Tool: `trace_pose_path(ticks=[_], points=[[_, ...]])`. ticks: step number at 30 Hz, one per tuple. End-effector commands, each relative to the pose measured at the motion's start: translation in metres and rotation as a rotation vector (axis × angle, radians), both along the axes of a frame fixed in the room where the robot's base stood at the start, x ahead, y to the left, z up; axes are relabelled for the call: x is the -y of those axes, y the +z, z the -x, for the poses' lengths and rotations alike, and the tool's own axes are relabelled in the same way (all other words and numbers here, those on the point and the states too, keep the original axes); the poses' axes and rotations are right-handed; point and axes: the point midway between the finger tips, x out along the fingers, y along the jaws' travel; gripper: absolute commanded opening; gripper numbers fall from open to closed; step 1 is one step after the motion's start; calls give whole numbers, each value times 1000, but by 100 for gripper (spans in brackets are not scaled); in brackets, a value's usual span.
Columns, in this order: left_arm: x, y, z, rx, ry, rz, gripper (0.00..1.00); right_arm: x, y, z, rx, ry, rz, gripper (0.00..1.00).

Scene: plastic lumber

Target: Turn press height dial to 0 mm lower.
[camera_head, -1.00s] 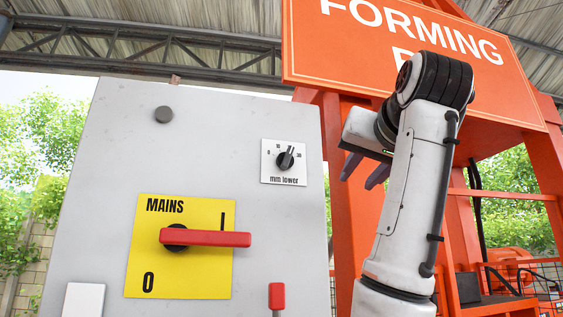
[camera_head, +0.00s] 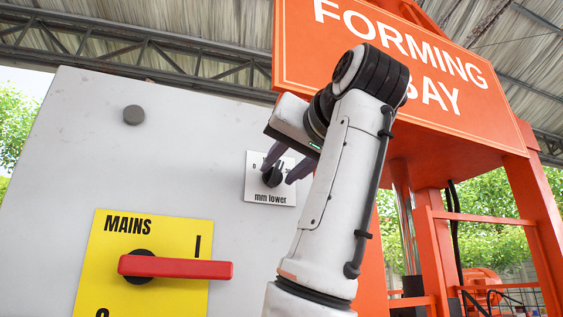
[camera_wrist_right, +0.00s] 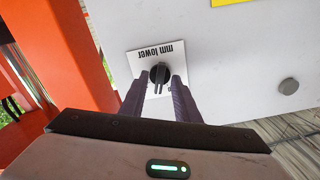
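The press height dial is a black knob (camera_head: 272,178) on a small white plate (camera_head: 257,195) marked "mm lower", on the grey panel. My right gripper (camera_head: 277,173) is in front of it, with its two dark fingers apart and the knob between their tips in the picture. In the right wrist view the plate appears upside down, and the knob (camera_wrist_right: 160,73) shows between the open fingertips (camera_wrist_right: 160,78) with a small gap on each side. I cannot tell whether the fingers touch it. The fingers hide part of the scale and pointer. My left gripper is not in view.
Left of the dial, a red MAINS handle (camera_head: 175,267) lies level on a yellow plate (camera_head: 105,260). A round grey button (camera_head: 134,115) is higher on the panel (camera_head: 75,160). The orange forming bay frame (camera_head: 535,200) stands to the right.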

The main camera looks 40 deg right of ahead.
Motion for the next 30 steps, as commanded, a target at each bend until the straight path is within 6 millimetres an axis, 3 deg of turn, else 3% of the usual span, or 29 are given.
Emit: trace_pose_path(ticks=[11, 16, 30], points=[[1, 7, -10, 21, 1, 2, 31, 2, 0, -6, 0, 0, 0, 27], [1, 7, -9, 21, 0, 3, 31, 2, 0, -6, 0, 0, 0, 0], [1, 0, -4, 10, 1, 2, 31, 3, -1, -6, -18, -2, 76, 0]])
